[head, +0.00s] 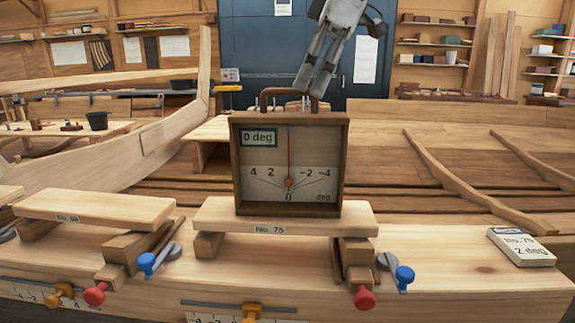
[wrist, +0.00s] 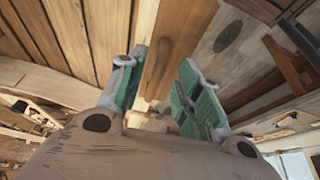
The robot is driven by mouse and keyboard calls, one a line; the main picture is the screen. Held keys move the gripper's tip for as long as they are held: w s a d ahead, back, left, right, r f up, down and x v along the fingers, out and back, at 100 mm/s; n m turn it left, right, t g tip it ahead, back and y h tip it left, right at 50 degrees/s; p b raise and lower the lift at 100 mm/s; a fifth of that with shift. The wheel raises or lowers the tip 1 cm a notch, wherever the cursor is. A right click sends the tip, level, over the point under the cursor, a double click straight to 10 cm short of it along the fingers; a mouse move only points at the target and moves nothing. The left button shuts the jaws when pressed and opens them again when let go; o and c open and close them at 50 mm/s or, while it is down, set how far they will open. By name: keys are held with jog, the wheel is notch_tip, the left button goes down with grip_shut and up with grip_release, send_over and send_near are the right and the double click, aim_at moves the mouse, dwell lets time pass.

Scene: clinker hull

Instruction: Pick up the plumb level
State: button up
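The plumb level (head: 290,165) is a square, wood-framed box with a dial, a red needle at 0 and a small display reading "0 deg". It stands upright on a pale plank (head: 355,219) labelled "No. 75". A brown handle (head: 266,97) arches over its top. My gripper (head: 313,92) points down at the right part of this handle in the head view; I cannot tell whether they touch. In the wrist view its two green-padded fingers (wrist: 160,95) are spread apart with nothing clearly held between them. I cannot make out the level for sure there.
The plank rests on wooden blocks with blue (head: 404,277) and red (head: 365,297) knobs. Another plank, "No. 89" (head: 100,208), is at left. A notepad (head: 521,247) reading "No. 75, 2 deg" lies at right. Curved hull timbers (head: 165,138) rise behind at left.

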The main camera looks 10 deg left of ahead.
aim_at(292, 117)
jog(key=shift+a, duration=0.4)
jog(key=shift+a+f, duration=0.15)
jog(key=shift+f, duration=0.2)
jog(key=x, duration=0.6)
jog(key=shift+a+f, duration=0.1)
jog(key=shift+f, duration=0.3)
grip_shut()
